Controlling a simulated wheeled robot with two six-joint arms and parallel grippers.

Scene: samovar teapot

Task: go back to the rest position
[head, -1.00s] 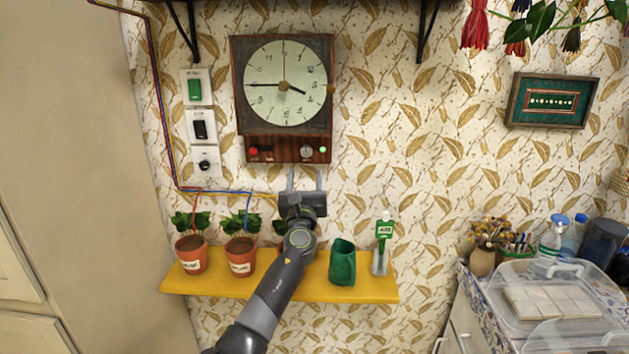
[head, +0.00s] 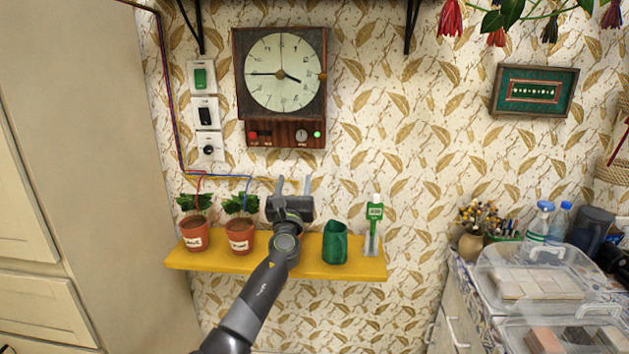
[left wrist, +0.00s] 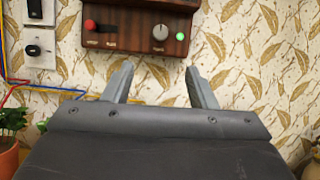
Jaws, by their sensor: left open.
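My left gripper (head: 294,186) is open and empty in front of the papered wall, above the yellow shelf (head: 215,262). Its two fingers point up, below the wooden clock (head: 281,85). In the left wrist view the fingers (left wrist: 160,85) stand apart with only wallpaper between them. The clock's lower panel (left wrist: 140,30) shows above them, with a red button, a grey knob and a lit green lamp. My right gripper is not in view.
Two potted plants (head: 195,232) (head: 240,235), a green container (head: 335,242) and a green-labelled marker (head: 374,225) stand on the shelf. Wall switches (head: 203,110) are left of the clock. A counter with clear-lidded boxes (head: 535,275) is at the right.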

